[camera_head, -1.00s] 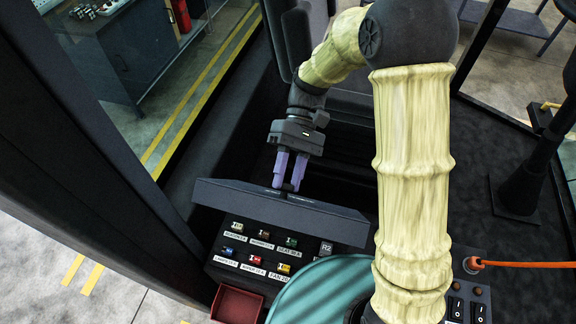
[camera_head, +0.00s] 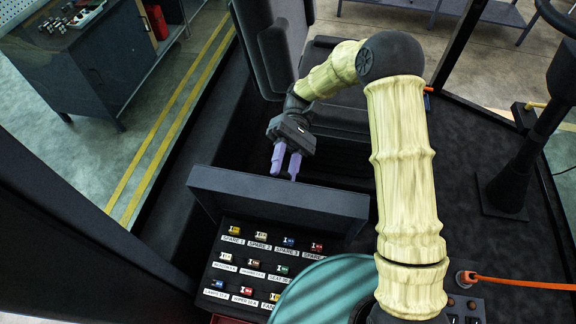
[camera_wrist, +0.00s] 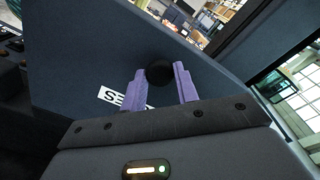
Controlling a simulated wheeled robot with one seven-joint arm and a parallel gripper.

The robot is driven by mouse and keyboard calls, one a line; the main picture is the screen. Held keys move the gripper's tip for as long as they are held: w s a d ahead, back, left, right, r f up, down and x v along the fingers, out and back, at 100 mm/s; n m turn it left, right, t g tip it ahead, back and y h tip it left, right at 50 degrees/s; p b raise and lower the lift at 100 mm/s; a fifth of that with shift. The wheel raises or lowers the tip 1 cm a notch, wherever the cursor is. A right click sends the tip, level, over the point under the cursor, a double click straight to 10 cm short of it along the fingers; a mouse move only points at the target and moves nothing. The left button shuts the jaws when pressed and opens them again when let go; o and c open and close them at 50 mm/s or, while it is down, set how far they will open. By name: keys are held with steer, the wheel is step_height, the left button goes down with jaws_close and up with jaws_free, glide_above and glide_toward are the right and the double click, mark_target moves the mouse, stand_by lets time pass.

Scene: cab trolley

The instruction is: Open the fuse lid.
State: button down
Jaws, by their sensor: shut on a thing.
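The fuse lid (camera_head: 270,208) is a dark grey panel, tilted up at the back of the fuse box. My gripper (camera_head: 286,165) is behind its upper edge, purple fingers pointing down toward the lid's far side. In the wrist view my gripper (camera_wrist: 159,80) has a finger on each side of a round black knob (camera_wrist: 159,70) on the lid (camera_wrist: 80,70) and is shut on it. A white label, partly hidden by a finger, is on that face. Below the lid, the fuse panel (camera_head: 225,252) shows rows of coloured, labelled fuses.
A red tray (camera_head: 230,320) shows at the bottom edge. An orange cable (camera_head: 520,284) runs to a socket at right, near switches. A dark seat (camera_head: 270,50) stands behind my gripper. A dark column (camera_head: 512,175) rises from the floor at right.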

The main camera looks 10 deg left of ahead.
steer(key=c, duration=1.1)
jaws_free()
steer(key=shift+s, duration=0.1)
steer(key=shift+o, duration=0.2)
steer(key=w, duration=0.7)
steer(key=shift+w+r, duration=0.25)
steer(key=shift+w, duration=0.05)
steer(key=shift+f, duration=0.1)
